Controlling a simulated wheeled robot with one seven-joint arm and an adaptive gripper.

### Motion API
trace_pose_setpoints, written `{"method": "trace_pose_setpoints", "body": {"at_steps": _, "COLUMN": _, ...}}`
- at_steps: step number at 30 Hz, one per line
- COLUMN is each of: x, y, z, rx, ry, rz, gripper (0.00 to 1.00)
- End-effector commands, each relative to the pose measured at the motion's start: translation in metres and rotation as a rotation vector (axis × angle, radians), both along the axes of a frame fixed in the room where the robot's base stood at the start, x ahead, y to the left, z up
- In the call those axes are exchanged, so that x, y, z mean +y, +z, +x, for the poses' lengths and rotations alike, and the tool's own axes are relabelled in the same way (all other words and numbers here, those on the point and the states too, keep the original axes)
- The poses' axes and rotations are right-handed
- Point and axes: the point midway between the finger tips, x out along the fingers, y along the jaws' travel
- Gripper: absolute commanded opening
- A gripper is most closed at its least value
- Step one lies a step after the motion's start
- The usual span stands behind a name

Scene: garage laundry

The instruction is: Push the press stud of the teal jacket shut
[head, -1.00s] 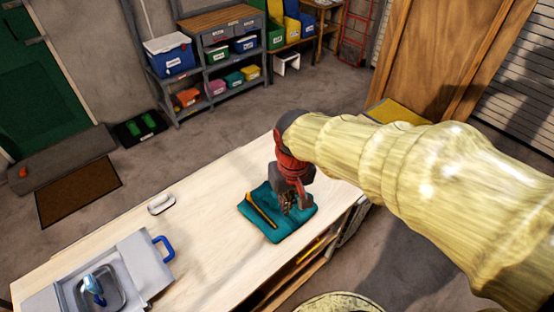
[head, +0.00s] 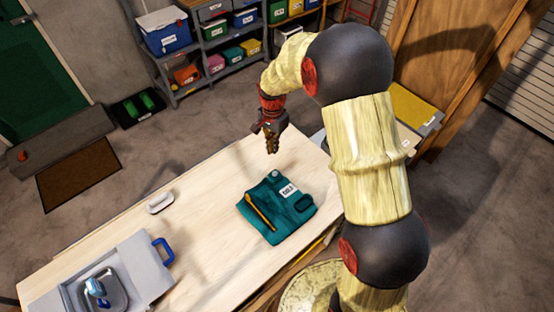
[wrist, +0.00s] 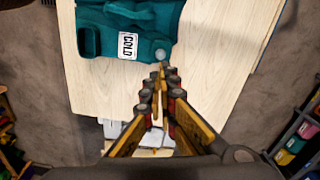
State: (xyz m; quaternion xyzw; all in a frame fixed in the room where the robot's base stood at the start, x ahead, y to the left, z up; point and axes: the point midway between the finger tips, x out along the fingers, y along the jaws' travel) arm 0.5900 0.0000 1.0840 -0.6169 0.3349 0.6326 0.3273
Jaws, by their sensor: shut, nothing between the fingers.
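The folded teal jacket (head: 285,222) lies on the pale worktop. A round grey disc, which looks like the press stud (head: 275,173), sits at its far corner; it also shows in the wrist view (wrist: 160,54). I cannot tell whether the stud is closed. A white label reading COLD (wrist: 128,46) lies near it. My gripper (head: 272,150) is shut and empty, raised above the worktop beyond the jacket's far edge. In the wrist view its fingertips (wrist: 161,68) appear just beside the stud, but the height between them is unclear.
An orange-yellow strip (head: 260,213) and a dark oval piece (head: 304,202) lie on the jacket. A white-handled item (head: 160,202) and a grey sink unit (head: 140,262) are to the left. The worktop between is clear. Shelves with bins (head: 215,55) stand behind.

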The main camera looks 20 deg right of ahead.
Motion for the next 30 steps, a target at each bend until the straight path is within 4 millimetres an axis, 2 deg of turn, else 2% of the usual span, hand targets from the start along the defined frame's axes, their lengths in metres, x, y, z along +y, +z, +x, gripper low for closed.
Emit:
{"method": "trace_pose_setpoints", "body": {"at_steps": 2, "x": 0.0, "y": 0.004, "z": 0.007, "rx": -0.017, "ry": -0.074, "rz": -0.001, "gripper": 0.0}}
{"method": "trace_pose_setpoints", "body": {"at_steps": 7, "x": 0.0, "y": 0.004, "z": 0.008, "rx": -0.023, "ry": -0.182, "rz": -0.002, "gripper": 0.0}}
{"method": "trace_pose_setpoints", "body": {"at_steps": 20, "x": 0.0, "y": 0.003, "z": 0.007, "rx": -0.021, "ry": -0.205, "rz": -0.003, "gripper": 0.0}}
{"method": "trace_pose_setpoints", "body": {"at_steps": 26, "x": 0.0, "y": -0.016, "z": 0.006, "rx": -0.018, "ry": -0.204, "rz": -0.003, "gripper": 0.0}}
{"method": "trace_pose_setpoints", "body": {"at_steps": 30, "x": 0.0, "y": -0.041, "z": 0.006, "rx": -0.017, "ry": -0.204, "rz": -0.003, "gripper": 0.0}}
